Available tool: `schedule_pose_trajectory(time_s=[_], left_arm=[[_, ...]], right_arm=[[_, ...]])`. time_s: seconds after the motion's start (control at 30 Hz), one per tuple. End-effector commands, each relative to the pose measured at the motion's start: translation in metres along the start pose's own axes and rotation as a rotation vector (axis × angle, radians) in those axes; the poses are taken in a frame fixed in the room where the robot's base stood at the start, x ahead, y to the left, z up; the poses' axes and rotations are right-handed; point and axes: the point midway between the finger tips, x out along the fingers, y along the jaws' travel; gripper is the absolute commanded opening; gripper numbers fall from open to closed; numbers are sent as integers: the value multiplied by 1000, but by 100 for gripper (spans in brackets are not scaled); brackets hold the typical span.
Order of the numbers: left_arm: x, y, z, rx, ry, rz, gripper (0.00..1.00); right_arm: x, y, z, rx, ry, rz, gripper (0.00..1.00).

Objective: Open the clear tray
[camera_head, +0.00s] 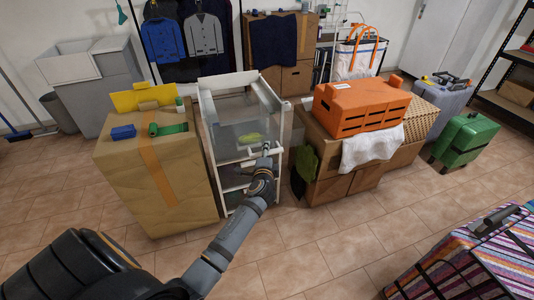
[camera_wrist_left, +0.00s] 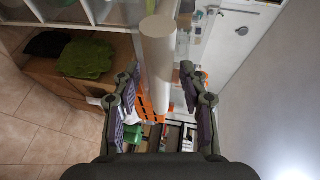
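The clear tray (camera_head: 236,133) is a see-through bin in a white frame (camera_head: 207,125) at the middle of the head view. A green item (camera_head: 249,138) shows at it. My left gripper (camera_head: 265,160) is at the front of the frame, just below the tray's front edge. In the left wrist view my left gripper (camera_wrist_left: 159,80) is open, with a pale round bar (camera_wrist_left: 157,50) between its fingers. Gaps show on both sides of the bar. I cannot tell whether this bar is the tray's handle. My right gripper is not in view.
A tall cardboard box (camera_head: 165,185) stands close left of the frame. Stacked cartons (camera_head: 345,185) with an orange crate (camera_head: 361,108) and a white cloth (camera_head: 372,147) stand close right. The tiled floor (camera_head: 300,240) in front is mostly clear.

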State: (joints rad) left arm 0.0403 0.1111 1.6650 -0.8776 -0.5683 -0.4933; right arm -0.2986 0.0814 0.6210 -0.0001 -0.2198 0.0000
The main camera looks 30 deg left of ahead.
Motion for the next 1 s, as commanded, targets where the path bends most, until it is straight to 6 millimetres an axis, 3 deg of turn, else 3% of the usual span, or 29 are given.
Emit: schedule_pose_trajectory(time_s=[0.27, 0.7, 1.0], left_arm=[[-8, 1, 0, 0, 1, 1, 43], [-104, 1, 0, -3, -1, 3, 43], [-120, 0, 0, 0, 0, 0, 43]], right_arm=[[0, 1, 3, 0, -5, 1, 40], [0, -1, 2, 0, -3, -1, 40], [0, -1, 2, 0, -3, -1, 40]])
